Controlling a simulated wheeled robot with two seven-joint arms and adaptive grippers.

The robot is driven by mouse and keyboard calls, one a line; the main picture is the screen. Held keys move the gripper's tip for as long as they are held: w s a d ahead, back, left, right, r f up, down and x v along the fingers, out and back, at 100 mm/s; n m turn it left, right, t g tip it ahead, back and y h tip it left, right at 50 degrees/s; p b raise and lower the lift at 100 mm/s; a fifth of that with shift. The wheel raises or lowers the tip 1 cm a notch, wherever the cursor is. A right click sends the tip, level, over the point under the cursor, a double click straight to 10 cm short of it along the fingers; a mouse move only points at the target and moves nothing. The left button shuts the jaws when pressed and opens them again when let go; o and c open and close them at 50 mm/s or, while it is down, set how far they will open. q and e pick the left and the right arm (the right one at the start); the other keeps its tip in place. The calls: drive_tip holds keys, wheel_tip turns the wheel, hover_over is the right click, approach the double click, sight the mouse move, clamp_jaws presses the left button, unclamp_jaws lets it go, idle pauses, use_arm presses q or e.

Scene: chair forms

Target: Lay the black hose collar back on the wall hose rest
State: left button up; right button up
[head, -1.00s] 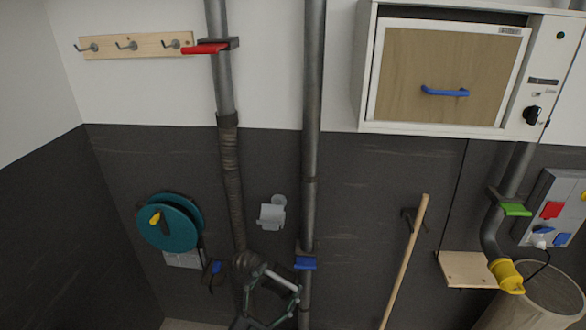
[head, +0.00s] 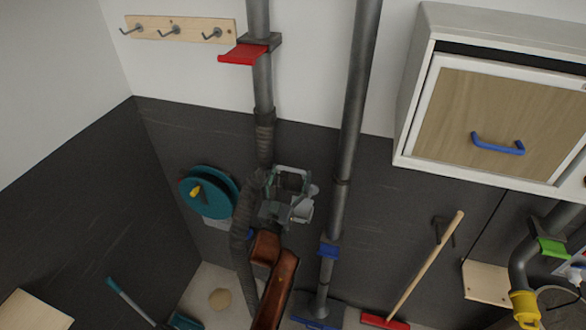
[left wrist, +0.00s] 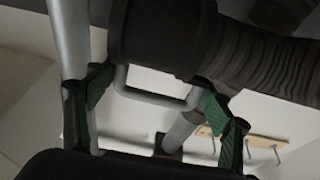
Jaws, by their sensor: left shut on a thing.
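The black hose collar (left wrist: 165,35) fills the upper middle of the left wrist view, with the ribbed hose (left wrist: 265,62) running off to the right. My left gripper (left wrist: 155,98) has its green-padded fingers at both sides of the collar's light loop handle and is shut on it. In the head view my left gripper (head: 290,183) is raised in front of the dark wall, to the right of the hose. The collar is small and hard to make out there. The pale wall hose rest (head: 302,209) is close beside the gripper and partly covered. My right gripper is out of view.
A teal reel (head: 208,192) hangs at the left. A red lever (head: 243,54) juts out above. A broom (head: 425,262) leans at the right, below a wall cabinet (head: 497,110).

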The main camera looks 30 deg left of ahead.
sight(290, 191)
use_arm(q)
drive_tip(key=shift+d+f+b, duration=0.2)
drive_tip(key=shift+f+b, duration=0.25)
drive_tip(key=shift+f, duration=0.1)
drive_tip(key=shift+w+f+b, duration=0.2)
drive_tip(key=shift+f+b, duration=0.5)
drive_tip(key=shift+f, duration=0.1)
wheel_tip(290, 191, down, 2)
drive_tip(key=shift+s+f+b, duration=0.1)
drive_tip(key=shift+f+b, duration=0.1)
drive_tip(key=shift+b, duration=0.9)
wheel_tip(290, 191, down, 3)
drive_tip(key=b, duration=0.3)
wheel_tip(290, 191, down, 3)
drive_tip(key=shift+f+b, duration=0.1)
drive_tip(key=shift+b, duration=0.8)
